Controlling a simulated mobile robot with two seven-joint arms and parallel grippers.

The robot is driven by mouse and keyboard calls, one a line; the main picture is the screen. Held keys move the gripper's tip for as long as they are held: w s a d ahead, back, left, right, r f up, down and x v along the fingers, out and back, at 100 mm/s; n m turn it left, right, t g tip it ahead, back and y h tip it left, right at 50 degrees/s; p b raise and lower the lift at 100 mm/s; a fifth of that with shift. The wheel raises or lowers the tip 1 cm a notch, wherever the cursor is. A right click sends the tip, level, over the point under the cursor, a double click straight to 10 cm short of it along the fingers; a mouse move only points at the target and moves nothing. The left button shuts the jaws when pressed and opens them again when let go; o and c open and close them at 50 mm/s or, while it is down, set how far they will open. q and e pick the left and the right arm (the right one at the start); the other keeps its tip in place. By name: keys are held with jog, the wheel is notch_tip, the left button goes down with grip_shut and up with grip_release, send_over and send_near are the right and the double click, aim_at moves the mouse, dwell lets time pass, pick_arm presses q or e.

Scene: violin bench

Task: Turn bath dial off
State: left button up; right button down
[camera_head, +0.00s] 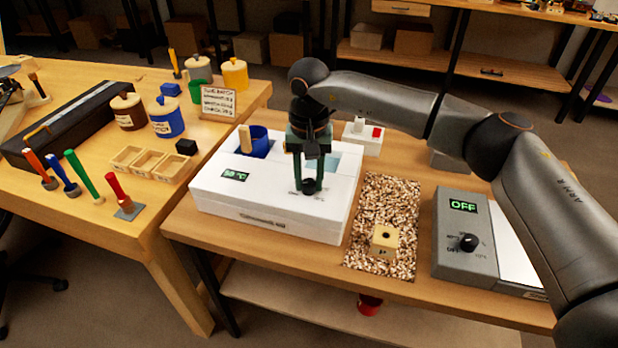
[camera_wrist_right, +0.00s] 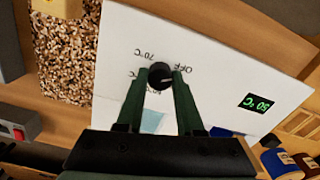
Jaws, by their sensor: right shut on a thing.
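The white bath (camera_head: 270,215) stands on the right bench, with a green display (camera_head: 235,175) reading 50 °C. Its black dial (camera_wrist_right: 160,75) sits on the top face, with printed marks including OFF and 70 °C around it. My right gripper (camera_head: 310,187) reaches down from above and its two green fingers are shut on the dial, one on each side. My left gripper is not in view.
A blue cup (camera_head: 257,142) sits in the bath's opening. Right of the bath are a wood-chip mat (camera_head: 385,205) with a small wooden block (camera_head: 384,241), and a grey device (camera_head: 462,262) showing OFF with its own black knob. A white box with a red switch (camera_head: 376,132) stands behind.

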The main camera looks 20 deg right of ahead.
aim_at(309, 182)
jog(key=shift+r, duration=0.1)
dwell(0.4)
jog(key=c, duration=0.5)
grip_release()
jog(key=shift+c, duration=0.2)
notch_tip(309, 182, up, 12)
jog(key=shift+r, duration=0.25)
jog(key=shift+f, duration=0.1)
